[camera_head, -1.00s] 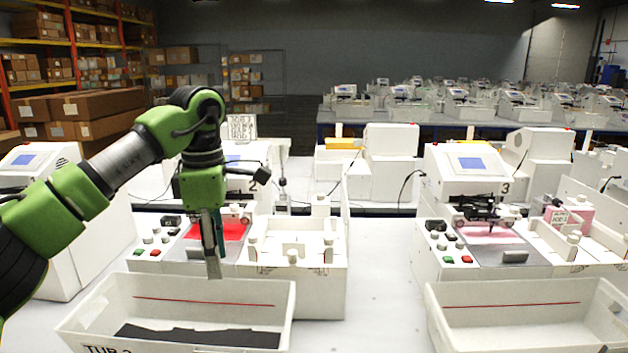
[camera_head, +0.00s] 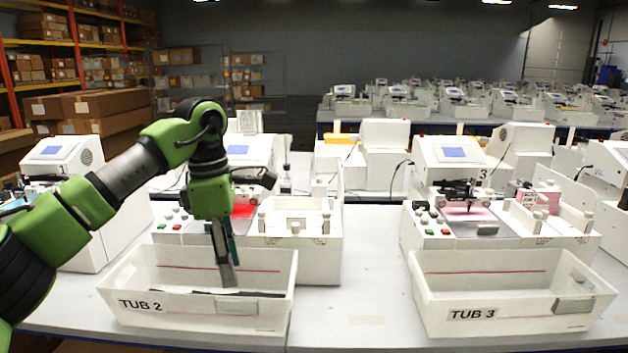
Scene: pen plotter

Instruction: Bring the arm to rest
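My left arm, green and grey, comes in from the left and bends down. Its gripper (camera_head: 226,262) points downward, with the fingertips over the inside of the white tub marked TUB 2 (camera_head: 190,309). The fingers show nearly edge-on, so I cannot tell whether they are open or shut. I see nothing held in them. A dark, flat sheet (camera_head: 190,292) shows inside the tub, mostly hidden by its front wall. My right gripper is not in view.
Behind TUB 2 stands a white plotter station with a red sheet (camera_head: 243,212), partly hidden by my arm. To the right are TUB 3 (camera_head: 520,318) and plotter 3 (camera_head: 447,155). Bare table (camera_head: 350,270) lies between the tubs.

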